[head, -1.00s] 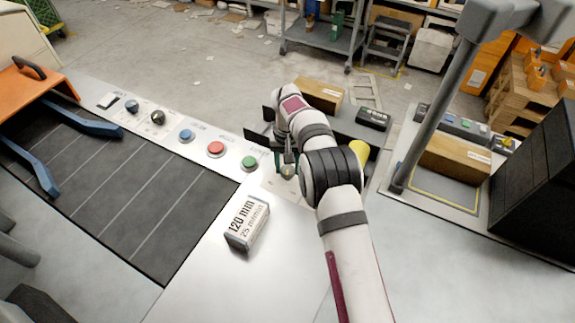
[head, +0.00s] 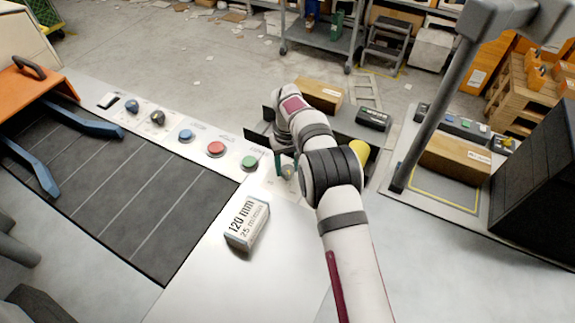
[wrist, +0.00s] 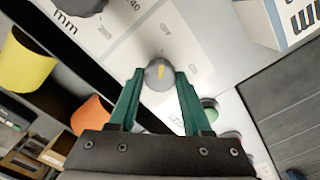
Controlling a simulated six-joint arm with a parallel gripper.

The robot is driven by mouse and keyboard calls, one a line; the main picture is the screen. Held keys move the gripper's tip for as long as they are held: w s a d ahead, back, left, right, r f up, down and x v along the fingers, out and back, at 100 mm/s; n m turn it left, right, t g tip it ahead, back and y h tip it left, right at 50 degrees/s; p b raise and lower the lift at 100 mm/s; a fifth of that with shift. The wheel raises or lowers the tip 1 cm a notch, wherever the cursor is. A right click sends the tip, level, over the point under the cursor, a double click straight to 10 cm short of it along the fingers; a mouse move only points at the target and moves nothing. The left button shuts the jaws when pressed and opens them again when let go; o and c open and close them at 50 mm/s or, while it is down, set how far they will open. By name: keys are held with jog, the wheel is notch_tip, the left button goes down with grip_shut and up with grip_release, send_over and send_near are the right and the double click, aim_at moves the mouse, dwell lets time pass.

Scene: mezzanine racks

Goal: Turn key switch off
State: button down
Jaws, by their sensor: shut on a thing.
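The key switch is a round grey knob (wrist: 159,73) with a yellow pointer mark, on a pale panel with small printed labels around it. In the wrist view the yellow mark runs nearly straight up and down the picture. My gripper (wrist: 160,76) has its two green fingers on either side of the knob and is shut on it. In the head view my gripper (head: 287,168) is at the panel's right end, right of the green button, and the knob is small and partly hidden between the fingers.
A green button (head: 249,162), a red button (head: 216,149), a blue button (head: 186,136) and two dark knobs line the panel to the left. A white box marked 120 mm (head: 247,224) stands nearby on the bare metal top. A cardboard box (head: 318,94) lies behind my arm.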

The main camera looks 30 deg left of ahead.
aim_at(288, 169)
jog(key=shift+c, duration=1.7)
grip_release()
notch_tip(288, 169, up, 16)
jog(key=shift+f, duration=0.1)
